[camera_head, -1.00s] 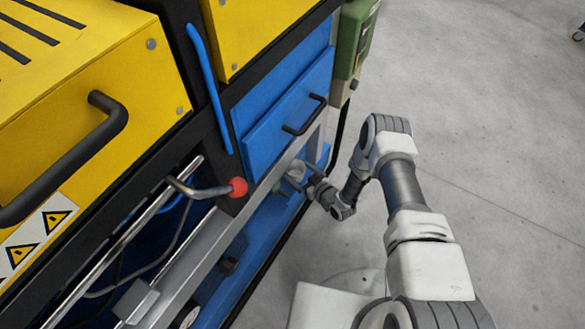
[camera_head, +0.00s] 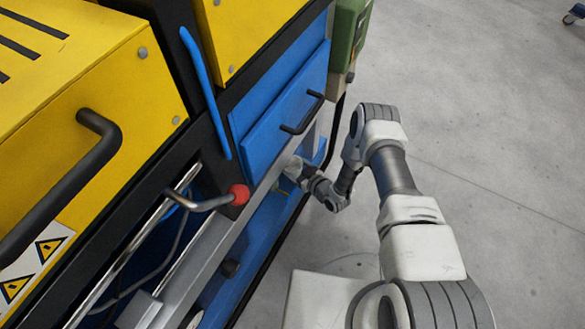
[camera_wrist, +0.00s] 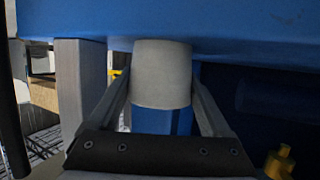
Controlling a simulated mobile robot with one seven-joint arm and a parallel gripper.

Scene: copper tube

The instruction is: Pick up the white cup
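The white cup (camera_wrist: 161,68) is in the middle of the wrist view, just below a blue panel edge. Its wall faces the camera. My gripper (camera_wrist: 161,82) has one finger on each side of the cup, spread about as wide as the cup, and does not look closed on it. Whether either finger touches the cup is hard to see. In the head view, my gripper (camera_head: 303,174) reaches in at the machine's lower front, and the cup (camera_head: 293,167) shows only as a small pale patch there, partly hidden by the gripper.
The blue drawer with its black handle (camera_head: 303,112) is just above my gripper. A grey post (camera_wrist: 80,85) stands left of the cup, and a brass-coloured fitting (camera_wrist: 279,162) sits at lower right. A red-knobbed lever (camera_head: 239,194) juts out left of my gripper.

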